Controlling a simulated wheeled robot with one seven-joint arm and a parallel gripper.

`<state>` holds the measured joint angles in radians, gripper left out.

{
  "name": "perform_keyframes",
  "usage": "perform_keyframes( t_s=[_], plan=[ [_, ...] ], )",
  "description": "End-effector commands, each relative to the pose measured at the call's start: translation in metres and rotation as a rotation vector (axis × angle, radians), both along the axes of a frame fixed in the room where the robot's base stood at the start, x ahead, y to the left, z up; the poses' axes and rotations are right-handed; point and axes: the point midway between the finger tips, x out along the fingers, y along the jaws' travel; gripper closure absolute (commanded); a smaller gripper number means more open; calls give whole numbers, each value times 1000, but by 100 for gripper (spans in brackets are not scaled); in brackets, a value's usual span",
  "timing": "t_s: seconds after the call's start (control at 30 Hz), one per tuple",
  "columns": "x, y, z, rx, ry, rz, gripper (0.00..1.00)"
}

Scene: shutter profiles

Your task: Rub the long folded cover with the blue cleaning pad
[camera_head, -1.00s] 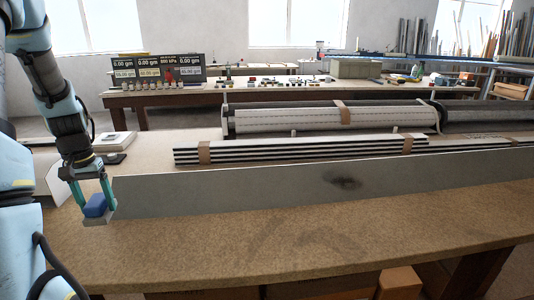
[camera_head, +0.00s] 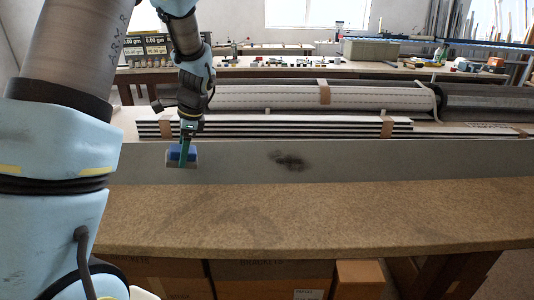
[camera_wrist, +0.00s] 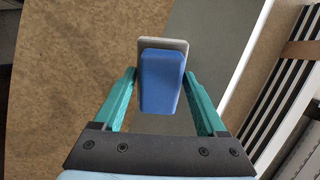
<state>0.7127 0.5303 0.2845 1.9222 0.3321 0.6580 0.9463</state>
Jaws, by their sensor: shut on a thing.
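My gripper (camera_head: 184,150) is shut on the blue cleaning pad (camera_head: 176,152), which has a grey underside. In the wrist view the blue pad (camera_wrist: 161,80) sits between the two green fingers (camera_wrist: 160,98). The long folded cover (camera_head: 390,160) is a grey strip standing along the table, with a dark smudge (camera_head: 289,161) left of its middle. The pad is in front of the cover's left part, left of the smudge. I cannot tell whether it touches the cover. In the wrist view the cover (camera_wrist: 205,50) runs beside and under the pad.
Stacked dark and white slats (camera_head: 290,128) with brown bands lie behind the cover. A rolled shutter (camera_head: 380,97) lies farther back. The brown tabletop (camera_head: 300,215) in front of the cover is clear. Cardboard boxes (camera_head: 360,278) are below the table.

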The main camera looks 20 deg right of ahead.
Motion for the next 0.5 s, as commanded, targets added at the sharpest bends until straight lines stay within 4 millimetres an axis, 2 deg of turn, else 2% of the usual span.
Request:
perform_keyframes(
  t_s=[0.03,0.2,0.4,0.5],
  plan=[
    [-6,-23,-1,21,-22,-125,78],
    [-26,-84,5,76,-107,-517,78],
    [-60,-148,11,99,-218,-909,78],
    [-77,-172,14,97,-266,-1060,78]
  ],
)
